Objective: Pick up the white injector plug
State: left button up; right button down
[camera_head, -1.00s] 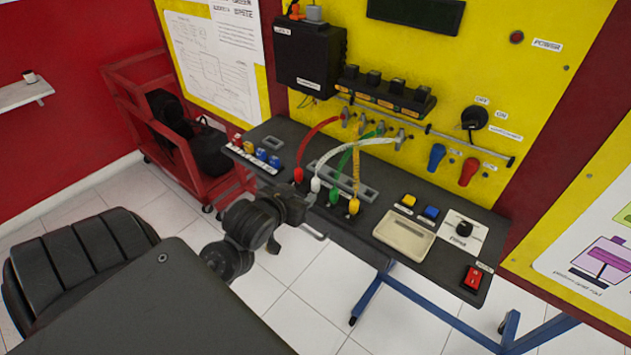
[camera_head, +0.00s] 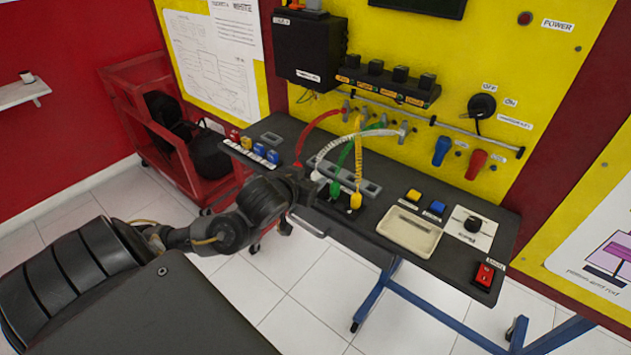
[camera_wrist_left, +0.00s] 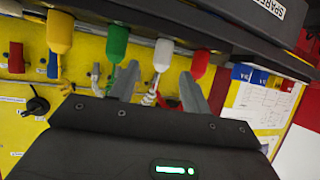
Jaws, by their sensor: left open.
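The white injector plug (camera_head: 317,175) stands at the end of a white coiled cable on the black bench panel, its lower part hidden by my gripper in the head view. In the left wrist view the white plug (camera_wrist_left: 163,54) shows between the two finger lines, just beyond the tips. My left gripper (camera_head: 318,212) is open and empty, at the bench's front edge beside the plug; its fingers also show in the wrist view (camera_wrist_left: 158,82). I cannot tell whether it touches the plug. My right gripper is not in view.
The green plug (camera_wrist_left: 117,43) and red plug (camera_wrist_left: 200,64) flank the white one closely. The yellow plug (camera_head: 355,201) stands further right. Coloured cables arch up to the yellow panel (camera_head: 420,45). A beige tray (camera_head: 408,231) lies to the right. Open floor is in front.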

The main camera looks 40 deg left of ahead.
aim_at(313, 176)
pick_arm(q)
jog(key=shift+w+a+p, duration=0.25)
jog(key=shift+w+p, duration=0.35)
jog(key=shift+p, duration=0.5)
jog(key=x, duration=0.1)
jog(key=p+x, duration=0.1)
jog(key=x, duration=0.1)
jog(key=shift+w+a+f, duration=0.1)
jog(key=shift+f, duration=0.3)
jog(key=shift+w+f, duration=0.25)
jog(key=shift+c, duration=0.2)
grip_shut()
